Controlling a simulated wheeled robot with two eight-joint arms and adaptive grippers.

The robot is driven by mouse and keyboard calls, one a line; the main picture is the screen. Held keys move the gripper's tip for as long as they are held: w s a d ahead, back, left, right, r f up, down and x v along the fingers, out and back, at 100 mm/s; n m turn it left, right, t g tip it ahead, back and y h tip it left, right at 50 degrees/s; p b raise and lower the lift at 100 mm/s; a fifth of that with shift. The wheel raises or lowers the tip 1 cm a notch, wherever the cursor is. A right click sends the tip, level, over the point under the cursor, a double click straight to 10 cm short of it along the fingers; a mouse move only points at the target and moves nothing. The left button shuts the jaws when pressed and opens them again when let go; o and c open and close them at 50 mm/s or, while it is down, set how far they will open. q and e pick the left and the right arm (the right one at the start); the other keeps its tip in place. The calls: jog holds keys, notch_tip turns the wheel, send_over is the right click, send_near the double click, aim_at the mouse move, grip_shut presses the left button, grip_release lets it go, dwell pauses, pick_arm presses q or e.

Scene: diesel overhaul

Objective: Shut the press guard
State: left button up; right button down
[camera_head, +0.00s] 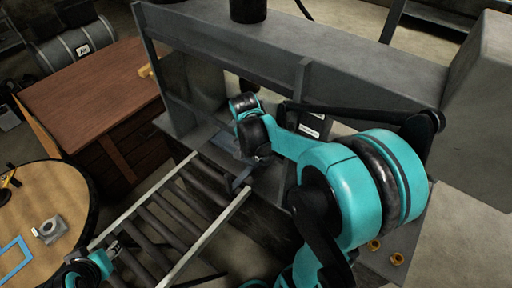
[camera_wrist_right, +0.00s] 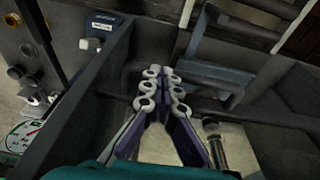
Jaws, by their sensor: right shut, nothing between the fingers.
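The grey press frame (camera_head: 290,60) spans the upper middle of the head view. My right arm reaches into its opening from the right. In the right wrist view my right gripper (camera_wrist_right: 160,85) is shut and empty, its fingertips together. A blue-grey bar (camera_wrist_right: 215,75), shaped like a handle, lies just beyond and to the right of the fingertips; I cannot tell whether they touch. A dark upright panel (camera_wrist_right: 92,95) stands left of the fingers. I cannot tell for sure which part is the guard or how far it stands open. My left gripper (camera_head: 105,252) is low at the left, its fingers unclear.
A roller conveyor (camera_head: 165,225) runs up to the press. A round table (camera_head: 60,190) with a grey part (camera_head: 50,229) and a blue frame (camera_head: 12,255) stands at the left. A brown wooden bench (camera_head: 95,85) is behind it. Brass pieces (camera_head: 397,259) lie at lower right.

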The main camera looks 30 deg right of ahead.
notch_tip(320, 180, down, 23)
jog(key=b, duration=1.5)
jog(key=shift+b, duration=0.3)
jog(key=shift+s+a, duration=0.1)
jog(key=shift+s, duration=0.05)
